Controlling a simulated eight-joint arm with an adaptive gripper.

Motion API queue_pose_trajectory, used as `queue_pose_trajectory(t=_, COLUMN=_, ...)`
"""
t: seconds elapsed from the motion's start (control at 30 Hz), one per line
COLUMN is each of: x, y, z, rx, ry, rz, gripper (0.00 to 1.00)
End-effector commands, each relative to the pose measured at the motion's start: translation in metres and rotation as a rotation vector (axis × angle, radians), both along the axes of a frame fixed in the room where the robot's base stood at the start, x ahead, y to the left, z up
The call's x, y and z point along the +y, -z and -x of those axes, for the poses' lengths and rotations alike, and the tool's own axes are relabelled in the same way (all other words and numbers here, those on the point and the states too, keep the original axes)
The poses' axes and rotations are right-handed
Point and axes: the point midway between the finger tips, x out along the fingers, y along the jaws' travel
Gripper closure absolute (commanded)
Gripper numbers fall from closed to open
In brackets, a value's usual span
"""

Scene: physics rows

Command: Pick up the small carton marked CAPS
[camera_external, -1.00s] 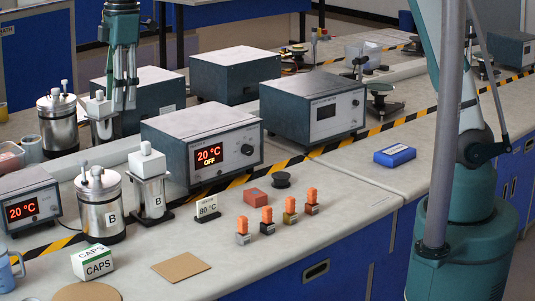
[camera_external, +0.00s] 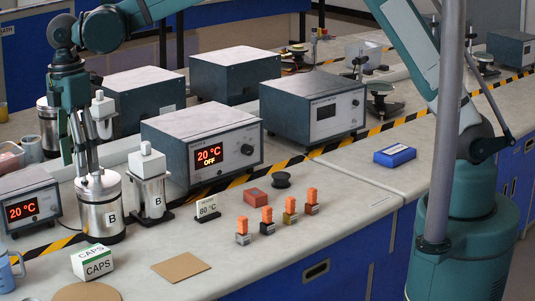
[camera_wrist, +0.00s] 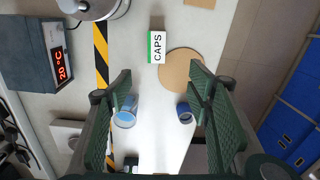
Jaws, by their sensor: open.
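The small carton marked CAPS (camera_external: 92,262) is white with a green band and stands on the bench at the front left. In the wrist view the carton (camera_wrist: 157,47) lies ahead of the fingers, beside a round cork mat.
The round cork mat (camera_wrist: 181,68) and a square cork mat (camera_external: 181,267) lie near the carton. A blue mug (camera_external: 10,270) stands at the left edge.

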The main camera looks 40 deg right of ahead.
Motion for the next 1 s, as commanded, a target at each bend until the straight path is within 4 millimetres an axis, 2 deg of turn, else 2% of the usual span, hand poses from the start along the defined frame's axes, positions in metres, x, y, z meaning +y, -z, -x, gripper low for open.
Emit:
queue_pose_trajectory(t=0.17, x=0.001, y=0.049, z=0.000, rx=0.000, ry=0.000, rz=0.000, gripper=0.49)
queue_pose_trajectory(t=0.4, x=0.000, y=0.134, z=0.000, rx=0.000, ry=0.000, rz=0.000, gripper=0.49)
queue_pose_trajectory(t=0.5, x=0.000, y=0.158, z=0.000, rx=0.000, ry=0.000, rz=0.000, gripper=0.49)
queue_pose_trajectory(t=0.6, x=0.000, y=0.172, z=0.000, rx=0.000, ry=0.000, rz=0.000, gripper=0.49)
queue_pose_trajectory(t=0.7, x=0.000, y=0.177, z=0.000, rx=0.000, ry=0.000, rz=0.000, gripper=0.49)
queue_pose_trajectory(t=1.0, x=0.000, y=0.178, z=0.000, rx=0.000, ry=0.000, rz=0.000, gripper=0.49)
